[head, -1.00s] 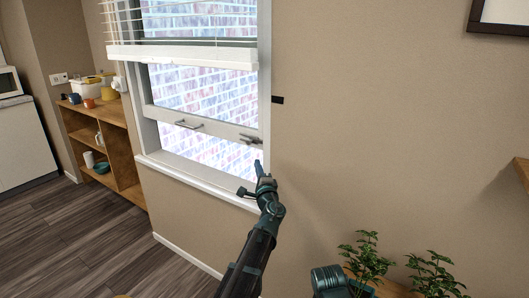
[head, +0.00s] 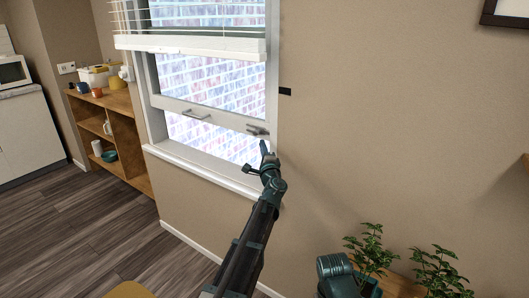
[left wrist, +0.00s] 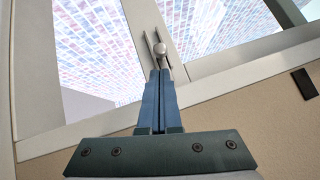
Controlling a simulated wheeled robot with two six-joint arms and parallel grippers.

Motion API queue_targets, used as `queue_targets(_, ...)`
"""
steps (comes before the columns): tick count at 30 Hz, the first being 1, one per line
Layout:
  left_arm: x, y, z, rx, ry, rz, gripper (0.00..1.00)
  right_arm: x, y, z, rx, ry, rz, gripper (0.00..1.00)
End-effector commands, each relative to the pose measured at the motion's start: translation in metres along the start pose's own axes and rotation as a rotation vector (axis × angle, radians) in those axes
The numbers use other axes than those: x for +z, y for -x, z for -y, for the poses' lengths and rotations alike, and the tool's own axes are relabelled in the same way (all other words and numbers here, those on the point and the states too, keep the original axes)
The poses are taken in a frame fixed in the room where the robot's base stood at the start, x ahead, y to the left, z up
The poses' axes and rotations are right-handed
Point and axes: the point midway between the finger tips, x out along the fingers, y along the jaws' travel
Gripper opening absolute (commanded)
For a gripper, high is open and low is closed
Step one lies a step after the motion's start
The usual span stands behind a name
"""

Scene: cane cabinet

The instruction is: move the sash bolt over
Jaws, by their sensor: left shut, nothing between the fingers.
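The sash bolt (head: 257,130) is a small grey metal fitting at the right end of the window's middle rail. My right gripper does not show.
A bar handle (head: 196,115) is on the same rail, left of the bolt. A raised blind (head: 190,44) hangs above. The white sill (head: 200,167) runs below. Potted plants (head: 370,252) stand at bottom right. A wooden shelf (head: 118,135) is at left.

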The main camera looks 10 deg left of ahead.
Motion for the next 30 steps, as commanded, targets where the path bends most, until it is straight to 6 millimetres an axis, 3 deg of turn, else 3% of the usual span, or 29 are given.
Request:
queue_targets(1, -0.001, -0.014, 0.001, 0.0, -0.001, 0.002, 0.0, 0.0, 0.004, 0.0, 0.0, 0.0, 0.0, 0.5)
queue_targets(6, 0.0, -0.036, 0.001, 0.0, 0.0, 0.001, 0.0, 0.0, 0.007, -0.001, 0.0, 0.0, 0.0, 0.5)
queue_targets(19, 0.001, -0.041, -0.001, 0.0, 0.0, 0.001, 0.0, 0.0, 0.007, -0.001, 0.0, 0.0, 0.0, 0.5)
queue_targets(27, 0.025, -0.064, -0.009, 0.0, -0.001, 0.003, 0.0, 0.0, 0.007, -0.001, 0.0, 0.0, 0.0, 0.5)
queue_targets(30, 0.026, -0.065, -0.01, 0.0, -0.001, 0.003, 0.0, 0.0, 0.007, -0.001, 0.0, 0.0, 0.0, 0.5)
